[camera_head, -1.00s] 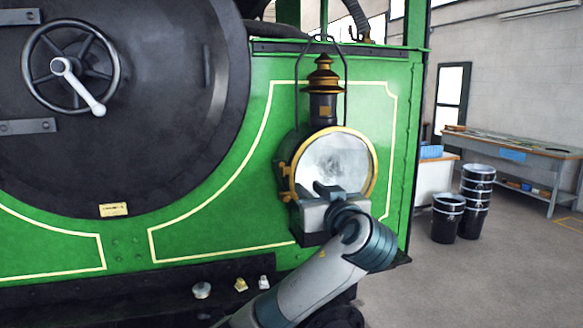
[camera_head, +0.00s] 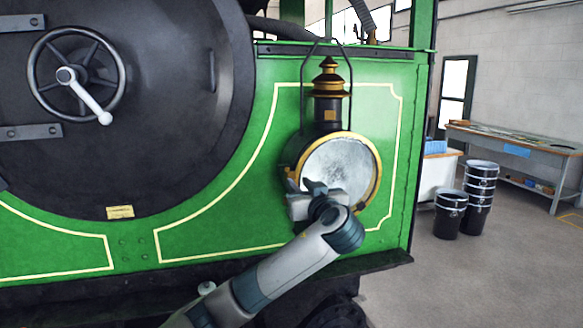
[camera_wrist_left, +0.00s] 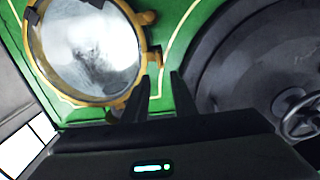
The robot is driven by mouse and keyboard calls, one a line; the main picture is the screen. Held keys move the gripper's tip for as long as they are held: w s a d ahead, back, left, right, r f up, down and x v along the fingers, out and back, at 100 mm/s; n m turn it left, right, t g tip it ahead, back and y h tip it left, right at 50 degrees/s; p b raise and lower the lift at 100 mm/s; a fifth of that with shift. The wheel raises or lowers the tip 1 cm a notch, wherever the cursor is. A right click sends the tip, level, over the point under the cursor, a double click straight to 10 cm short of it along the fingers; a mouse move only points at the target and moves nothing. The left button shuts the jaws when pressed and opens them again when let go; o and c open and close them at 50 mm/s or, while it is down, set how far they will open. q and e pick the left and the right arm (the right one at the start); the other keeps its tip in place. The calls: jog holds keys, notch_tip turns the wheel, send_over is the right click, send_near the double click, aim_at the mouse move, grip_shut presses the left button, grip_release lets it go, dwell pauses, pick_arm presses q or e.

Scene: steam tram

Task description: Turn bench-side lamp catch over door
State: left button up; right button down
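The bench-side lamp (camera_head: 330,112) has a black body and a brass chimney and hangs on the green front panel. Its round glass door (camera_head: 340,165) has a brass rim and looks closed. In the left wrist view the door (camera_wrist_left: 85,48) fills the upper left. Brass lugs (camera_wrist_left: 152,55) stick out from its rim on the smokebox side; I cannot tell which is the catch. My left gripper (camera_head: 306,186) is at the door's lower left. In the wrist view its dark fingers (camera_wrist_left: 158,80) are apart, with green panel between them and the lugs just beyond. My right gripper is out of view.
The black smokebox door with its handwheel (camera_head: 76,90) stands to the left. A dark ledge (camera_head: 375,263) runs below the lamp. Black buckets (camera_head: 480,185) and a workbench (camera_head: 515,140) stand at the right, with open floor before them.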

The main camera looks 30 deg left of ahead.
aim_at(287, 171)
pick_arm(q)
jog(key=p+x, duration=0.3)
jog(key=x, duration=0.3)
jog(key=shift+w+a+r, duration=0.2)
jog(key=shift+a, duration=0.05)
jog(key=shift+w+a+f+p, duration=0.15)
jog(key=shift+w+a+p, duration=0.25)
jog(key=shift+a, duration=0.1)
grip_shut()
